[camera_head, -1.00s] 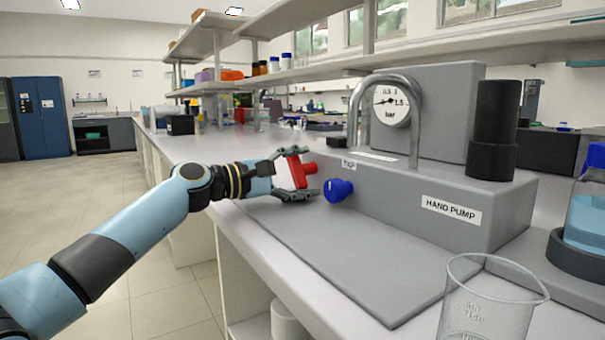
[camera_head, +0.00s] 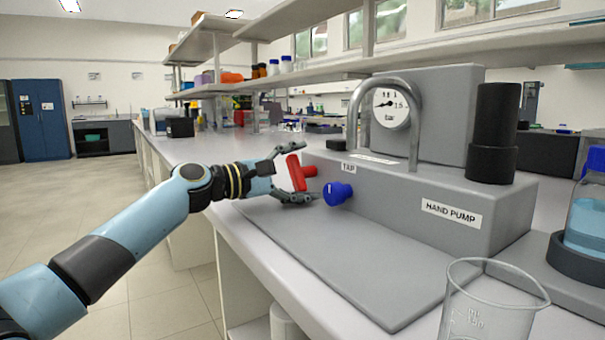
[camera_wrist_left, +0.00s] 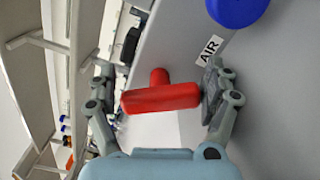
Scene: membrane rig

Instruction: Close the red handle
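The red handle (camera_head: 297,173) is a T-shaped bar on a short stem at the left end of the grey hand pump housing (camera_head: 400,200). In the head view its bar stands nearly upright, slightly tilted. My left gripper (camera_head: 287,173) is open around it, one finger above and one below. In the left wrist view the red handle (camera_wrist_left: 160,98) lies across between the fingers of my left gripper (camera_wrist_left: 158,92). Its right end is at or touching the right finger; a gap shows by the left finger. My right gripper is not in view.
A blue knob (camera_head: 337,193) sits on the housing just right of the handle, close to the lower finger. A grey mat (camera_head: 340,265) lies clear in front. A glass beaker (camera_head: 492,300) stands at the front right, and a bottle with blue liquid (camera_head: 588,215) at the right edge.

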